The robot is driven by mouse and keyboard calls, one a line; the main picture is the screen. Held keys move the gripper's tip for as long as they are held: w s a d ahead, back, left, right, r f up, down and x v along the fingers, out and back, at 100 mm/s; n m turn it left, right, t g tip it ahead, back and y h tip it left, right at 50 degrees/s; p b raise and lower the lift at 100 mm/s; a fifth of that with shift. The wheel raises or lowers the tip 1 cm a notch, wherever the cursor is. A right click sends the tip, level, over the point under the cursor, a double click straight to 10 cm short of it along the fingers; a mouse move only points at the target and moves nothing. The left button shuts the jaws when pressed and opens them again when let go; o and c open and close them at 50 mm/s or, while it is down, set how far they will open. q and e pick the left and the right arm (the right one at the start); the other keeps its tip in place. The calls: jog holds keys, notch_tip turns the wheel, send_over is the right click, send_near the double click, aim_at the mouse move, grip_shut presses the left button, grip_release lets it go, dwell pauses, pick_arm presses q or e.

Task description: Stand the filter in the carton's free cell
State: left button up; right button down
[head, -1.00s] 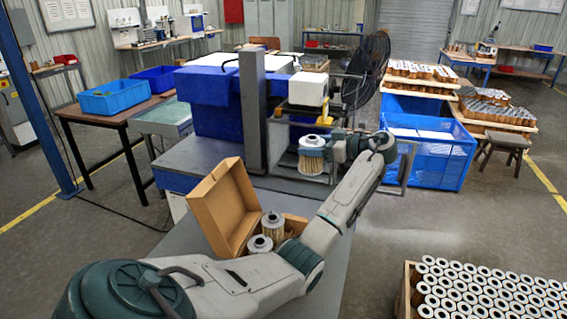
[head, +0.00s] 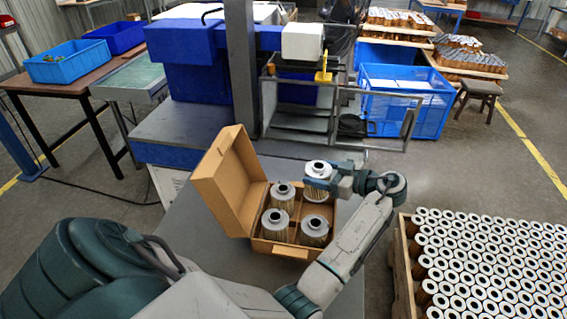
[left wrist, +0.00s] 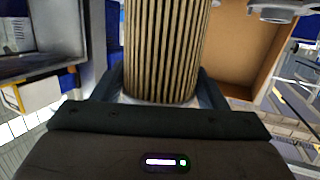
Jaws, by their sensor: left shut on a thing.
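My left gripper (head: 334,181) is shut on a filter (head: 317,186), a pleated cylinder with a pale metal cap. The filter looks upright over the back right cell of the open brown carton (head: 283,250). Its cap sits higher than the caps of the others; I cannot tell whether its lower end is inside the cell. Three similar filters stand in the carton: back left (head: 283,196), front left (head: 275,223) and front right (head: 314,229). In the left wrist view the held filter's pleats (left wrist: 165,50) fill the space between the fingers. My right gripper is not in view.
The carton's lid (head: 222,178) stands open on its left side. The carton rests on a grey bench (head: 190,240). Behind it is a machine with a metal frame (head: 340,125). A crate of many filters (head: 480,260) stands at the right.

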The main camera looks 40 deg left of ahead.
aim_at(319, 198)
pick_arm(q)
jog(key=f+p, duration=0.1)
jog(key=f, duration=0.1)
jog(key=d+f, duration=0.1)
jog(key=f, duration=0.2)
jog(key=shift+p, duration=0.4)
jog(key=shift+f, duration=0.3)
jog(key=f, duration=0.1)
jog(key=f+p, duration=0.1)
jog(key=f, duration=0.1)
jog(key=shift+a+f, duration=0.25)
jog(key=shift+f, duration=0.35)
jog(key=o, duration=0.7)
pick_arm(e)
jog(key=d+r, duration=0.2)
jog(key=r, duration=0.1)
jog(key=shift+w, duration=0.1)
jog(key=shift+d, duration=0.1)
